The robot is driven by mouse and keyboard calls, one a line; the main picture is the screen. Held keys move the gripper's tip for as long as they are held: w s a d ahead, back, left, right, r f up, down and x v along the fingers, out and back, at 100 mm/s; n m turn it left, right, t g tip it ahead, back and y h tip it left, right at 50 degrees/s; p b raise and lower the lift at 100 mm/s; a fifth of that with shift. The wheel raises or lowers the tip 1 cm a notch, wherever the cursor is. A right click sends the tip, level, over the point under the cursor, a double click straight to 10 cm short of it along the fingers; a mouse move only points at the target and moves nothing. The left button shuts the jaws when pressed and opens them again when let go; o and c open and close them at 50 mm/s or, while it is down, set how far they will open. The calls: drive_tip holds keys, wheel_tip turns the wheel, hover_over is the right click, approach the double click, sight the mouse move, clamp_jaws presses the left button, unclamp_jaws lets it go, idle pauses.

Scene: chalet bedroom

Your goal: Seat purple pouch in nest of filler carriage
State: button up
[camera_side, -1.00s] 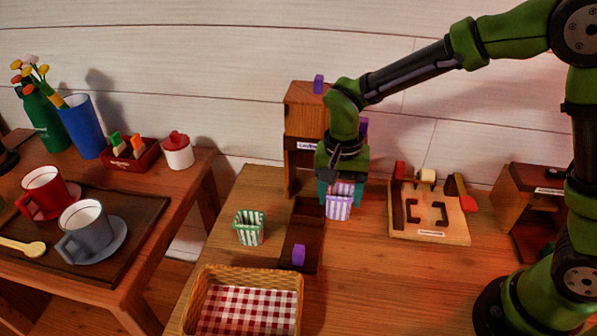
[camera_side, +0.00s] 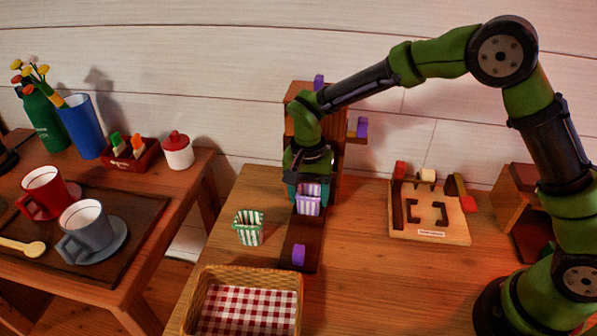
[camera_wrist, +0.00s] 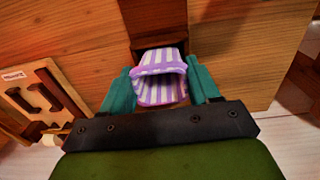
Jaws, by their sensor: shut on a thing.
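The purple pouch (camera_side: 308,201) is purple-and-white striped. My gripper (camera_side: 308,190) is shut on it, with a teal finger on each side in the wrist view (camera_wrist: 162,85). The pouch also shows in the wrist view (camera_wrist: 160,68), its open mouth facing the camera. In the side view it is over the dark track of the wooden filler (camera_side: 303,242), in front of the filler's tower (camera_side: 299,126).
A green striped pouch (camera_side: 248,229) stands left of the track. A checked-lined basket (camera_side: 245,308) lies at the front. A wooden board with dark brackets (camera_side: 447,226) is to the right. The table between the track and that board is clear.

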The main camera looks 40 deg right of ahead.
drive_tip(key=shift+f, duration=0.1)
drive_tip(key=o, duration=1)
drive_tip(key=s+d+r+n+t, duration=0.1)
drive_tip(key=s+d+r, duration=0.1)
drive_tip(key=r, duration=0.7)
drive_tip(key=s+d+r, duration=0.1)
drive_tip(key=s+r, duration=0.1)
drive_tip(key=r, duration=0.6)
drive_tip(key=shift+s+d+r+n+t+y, duration=0.55)
drive_tip(key=shift+s+d+t, duration=0.75)
drive_tip(key=shift+s, duration=1.45)
drive_tip(key=shift+s+d+r+n+t+y, duration=0.25)
drive_tip(key=shift+s+d+n+t, duration=0.6)
drive_tip(key=shift+s+d, duration=1.4)
drive_tip(key=shift+s+d+r+n+t+y, duration=0.35)
drive_tip(key=shift+s+d+n+t, duration=0.45)
drive_tip(key=shift+s, duration=2.5)
